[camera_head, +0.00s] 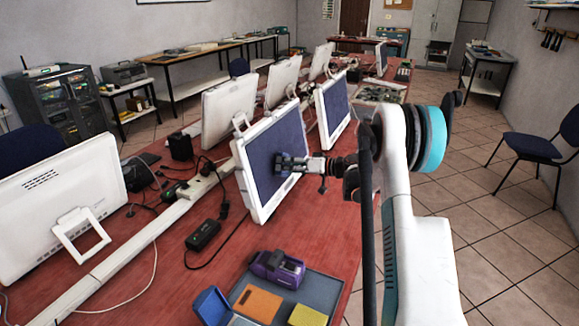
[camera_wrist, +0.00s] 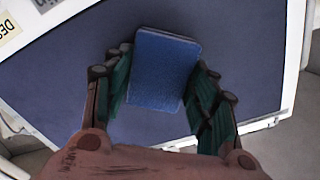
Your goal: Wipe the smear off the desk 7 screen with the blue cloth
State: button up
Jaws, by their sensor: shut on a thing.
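My gripper (camera_head: 296,165) is at the front of a white-framed screen with a dark blue face (camera_head: 262,150) in the middle of the long red desk. In the wrist view my gripper (camera_wrist: 160,80) is shut on the blue cloth (camera_wrist: 163,68), which looks like a folded pad between the fingers. The cloth lies in front of the dark screen face (camera_wrist: 75,75); I cannot tell whether it touches. A label beginning "DES" (camera_wrist: 10,25) shows on the frame at the upper left, its number cut off. No smear is visible on the parts of the screen that show.
A tray (camera_head: 325,288) with a purple device (camera_head: 277,268), an orange pad (camera_head: 258,303) and a yellow block (camera_head: 307,316) lies at the front. Black adapters (camera_head: 203,235) and cables lie left of the screen. Another screen (camera_head: 333,108) stands behind. A chair (camera_head: 540,145) stands right.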

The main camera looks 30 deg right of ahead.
jog(key=shift+w+a+f, duration=0.1)
jog(key=shift+w+a, duration=0.15)
jog(key=shift+w, duration=0.1)
jog(key=shift+w+d+r, duration=0.35)
jog(key=shift+w+d, duration=0.3)
jog(key=shift+d, duration=0.05)
jog(key=shift+w+d+r, duration=0.3)
jog(key=shift+w+d, duration=0.3)
jog(key=shift+d, duration=0.1)
jog(key=shift+s+a, duration=0.1)
jog(key=shift+s+a+f, duration=0.35)
jog(key=shift+s+a, duration=0.25)
jog(key=shift+a, duration=0.1)
jog(key=shift+s+a+f, duration=0.3)
jog(key=shift+s+a, duration=0.25)
jog(key=shift+a, duration=0.1)
jog(key=shift+s+d, duration=0.1)
jog(key=shift+v, duration=2.85)
